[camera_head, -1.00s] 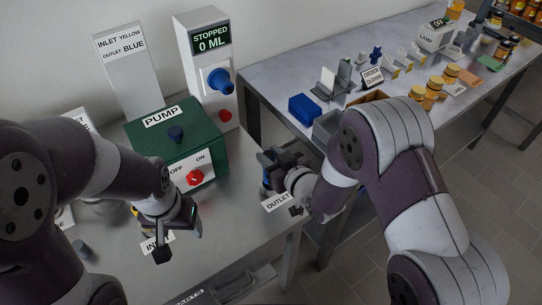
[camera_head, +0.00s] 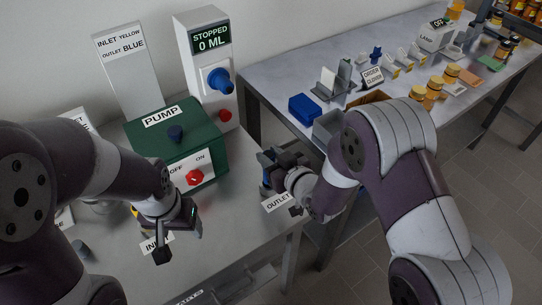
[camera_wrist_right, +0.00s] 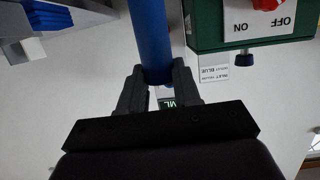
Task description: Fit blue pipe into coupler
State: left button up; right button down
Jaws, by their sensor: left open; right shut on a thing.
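My right gripper (camera_head: 272,168) is shut on the blue pipe near the OUTLET label (camera_head: 277,201). The right wrist view shows the blue pipe (camera_wrist_right: 149,35) between its fingers (camera_wrist_right: 158,88), running toward the top edge. In the head view the gripper hides most of the pipe; a small blue part shows below it. A blue fitting (camera_head: 219,80) points out from the white meter; I cannot tell whether it is the coupler. My left gripper (camera_head: 180,236) is open and appears empty above the bench by the partly hidden inlet label (camera_head: 156,245).
The green pump box (camera_head: 212,150) with a red switch (camera_head: 194,178) stands between the arms, behind them. The meter (camera_head: 209,41) reads STOPPED 0 ML. A second table (camera_head: 275,85) at the right holds a blue bin (camera_head: 305,108) and several jars. Bare bench lies between the grippers.

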jog(key=shift+f+b, duration=1.8)
jog(key=shift+f, duration=0.2)
jog(key=c, duration=0.7)
grip_release()
jog(key=v, duration=1.2)
jog(key=shift+s+d+r+b, duration=0.15)
jog(key=shift+s+d+b, duration=0.05)
jog(key=shift+s+b, duration=0.1)
